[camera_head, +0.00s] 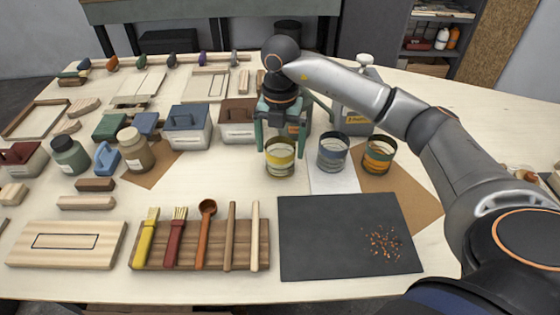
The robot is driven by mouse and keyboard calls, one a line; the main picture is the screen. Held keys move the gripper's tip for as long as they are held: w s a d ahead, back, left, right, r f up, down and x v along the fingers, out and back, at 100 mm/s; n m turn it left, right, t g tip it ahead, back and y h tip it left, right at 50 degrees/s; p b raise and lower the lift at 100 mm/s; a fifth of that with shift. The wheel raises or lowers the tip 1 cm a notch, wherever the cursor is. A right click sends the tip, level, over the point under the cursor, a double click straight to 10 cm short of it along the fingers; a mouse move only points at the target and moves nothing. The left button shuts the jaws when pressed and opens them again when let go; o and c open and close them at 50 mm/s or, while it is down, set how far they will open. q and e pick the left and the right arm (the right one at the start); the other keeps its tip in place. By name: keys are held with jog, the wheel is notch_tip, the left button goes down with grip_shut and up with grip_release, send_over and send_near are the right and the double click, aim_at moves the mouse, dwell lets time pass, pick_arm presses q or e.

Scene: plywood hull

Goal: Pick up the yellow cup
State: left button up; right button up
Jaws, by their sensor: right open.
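The yellow cup (280,160) stands upright on the table in the head view. It has a yellow band and a dark inside, and is the leftmost of three cups in a row. My right gripper (283,142) is right above and behind it, open, with its green fingers pointing down on either side of the cup's upper part. I cannot tell whether the fingers touch the cup. My left gripper is not in view.
A blue-grey cup (332,152) and an orange-green cup (378,155) stand to the right. A dark mat (320,240) lies in front, beside a wooden rack (187,256) of brushes and sticks. Lidded boxes (189,128) stand left of the gripper.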

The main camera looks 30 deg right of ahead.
jog(key=shift+f, duration=2.4)
jog(key=c, duration=1.2)
jog(key=shift+r, duration=0.1)
